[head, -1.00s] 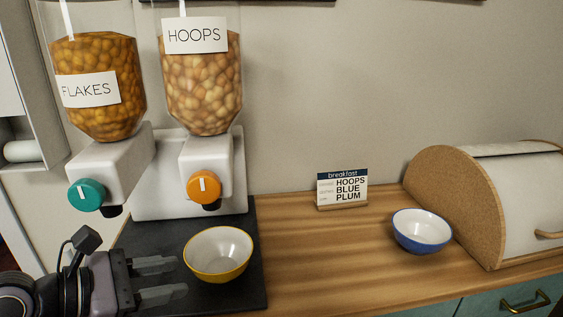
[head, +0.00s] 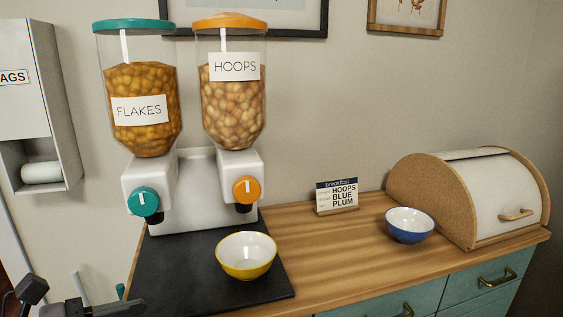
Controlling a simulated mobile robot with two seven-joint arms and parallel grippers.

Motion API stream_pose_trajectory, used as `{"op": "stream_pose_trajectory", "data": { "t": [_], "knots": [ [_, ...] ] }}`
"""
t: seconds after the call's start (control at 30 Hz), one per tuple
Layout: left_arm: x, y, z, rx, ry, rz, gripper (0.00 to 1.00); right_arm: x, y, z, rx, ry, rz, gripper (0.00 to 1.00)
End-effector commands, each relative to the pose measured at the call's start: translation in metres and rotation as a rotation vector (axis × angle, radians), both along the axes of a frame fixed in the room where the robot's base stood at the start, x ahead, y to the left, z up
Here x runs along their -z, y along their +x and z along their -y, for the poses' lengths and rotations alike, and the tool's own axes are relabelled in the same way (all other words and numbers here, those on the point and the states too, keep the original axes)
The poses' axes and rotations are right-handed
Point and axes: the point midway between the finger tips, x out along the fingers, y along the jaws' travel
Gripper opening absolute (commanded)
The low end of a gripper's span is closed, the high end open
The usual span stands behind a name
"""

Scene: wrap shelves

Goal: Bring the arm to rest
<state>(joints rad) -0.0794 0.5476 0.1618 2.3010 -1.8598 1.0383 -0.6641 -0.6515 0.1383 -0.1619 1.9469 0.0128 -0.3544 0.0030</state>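My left gripper (head: 108,305) is at the bottom left of the head view, mostly cut off by the frame's lower edge. One finger shows pointing right, at the front left of the black mat; the rest is hidden, so its opening cannot be judged. It is apart from the yellow bowl (head: 246,272), which stands upright and empty on the mat (head: 185,262). My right gripper is not in view.
A breakfast card (head: 337,204), an empty blue bowl (head: 409,232) and a bread box (head: 431,195) stand to the right on the wooden counter (head: 325,260). The counter's middle is clear.

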Motion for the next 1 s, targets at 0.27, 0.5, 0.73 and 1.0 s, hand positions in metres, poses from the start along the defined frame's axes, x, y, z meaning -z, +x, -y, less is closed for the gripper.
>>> {"op": "stream_pose_trajectory", "data": {
  "t": [0.27, 0.5, 0.73, 1.0],
  "knots": [
    [-0.015, -0.010, 0.028, -0.044, -0.873, -0.357, 0.41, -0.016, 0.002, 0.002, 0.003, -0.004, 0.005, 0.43],
    [0.017, 0.001, 0.000, -0.271, -1.594, -0.727, 0.41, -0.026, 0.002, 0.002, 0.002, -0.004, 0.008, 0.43],
    [0.113, -0.012, -0.024, -0.667, -2.232, -1.108, 0.41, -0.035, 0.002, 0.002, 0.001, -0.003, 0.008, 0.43],
    [0.230, -0.078, -0.004, 1.091, 2.399, 1.283, 0.41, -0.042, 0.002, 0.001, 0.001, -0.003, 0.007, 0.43]
  ]
}}
